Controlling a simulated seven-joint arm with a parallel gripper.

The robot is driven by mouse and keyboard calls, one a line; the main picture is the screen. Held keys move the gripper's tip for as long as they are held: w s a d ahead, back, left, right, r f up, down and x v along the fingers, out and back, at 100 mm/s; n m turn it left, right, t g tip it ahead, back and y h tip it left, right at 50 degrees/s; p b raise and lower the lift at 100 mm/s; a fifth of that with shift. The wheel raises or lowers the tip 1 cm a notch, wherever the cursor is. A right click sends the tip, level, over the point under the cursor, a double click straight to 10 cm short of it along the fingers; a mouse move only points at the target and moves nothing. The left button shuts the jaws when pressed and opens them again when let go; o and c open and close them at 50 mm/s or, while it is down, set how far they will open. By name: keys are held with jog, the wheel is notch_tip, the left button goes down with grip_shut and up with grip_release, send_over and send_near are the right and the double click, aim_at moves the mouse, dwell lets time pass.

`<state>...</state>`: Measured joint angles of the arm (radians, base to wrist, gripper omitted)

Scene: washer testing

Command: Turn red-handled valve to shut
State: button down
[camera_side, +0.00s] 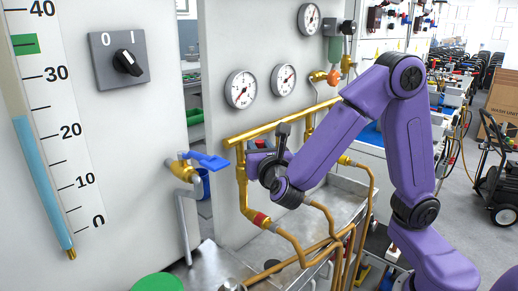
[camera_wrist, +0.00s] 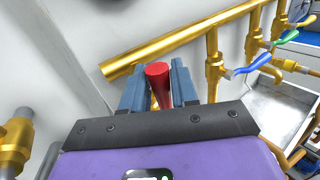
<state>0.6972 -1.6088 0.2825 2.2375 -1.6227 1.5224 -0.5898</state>
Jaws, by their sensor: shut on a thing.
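The red valve handle (camera_wrist: 159,84) shows in the wrist view as a red rod with its round end toward the camera. It stands between the two blue-grey fingers of my gripper (camera_wrist: 158,88), which is shut on it. In the side view a small red part of the handle (camera_side: 260,143) shows at my gripper (camera_side: 256,152), beside the brass pipe. My gripper and wrist hide most of the handle and the valve body there. I cannot tell the valve's exact angle.
A brass manifold pipe (camera_side: 285,122) runs along the wall below two gauges (camera_side: 241,89). A blue-handled tap (camera_side: 206,160) stands to the left. Blue (camera_wrist: 253,65) and green (camera_wrist: 289,36) handles are right in the wrist view. A metal sink (camera_side: 345,193) and copper pipes lie below.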

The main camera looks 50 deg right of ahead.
jog(key=d+f+m+g+y, duration=0.3)
jog(key=d+f+m+y, duration=0.5)
jog(key=m+y, duration=0.2)
jog(key=shift+d+f+m+g, duration=0.3)
jog(key=shift+f+m, duration=0.05)
jog(key=shift+m, duration=0.25)
dwell(0.7)
jog(key=shift+s+f, duration=0.1)
jog(key=shift+f, duration=0.05)
dwell(0.5)
jog(key=c, duration=1)
grip_release()
jog(key=s+r, duration=0.4)
jog(key=r, duration=0.6)
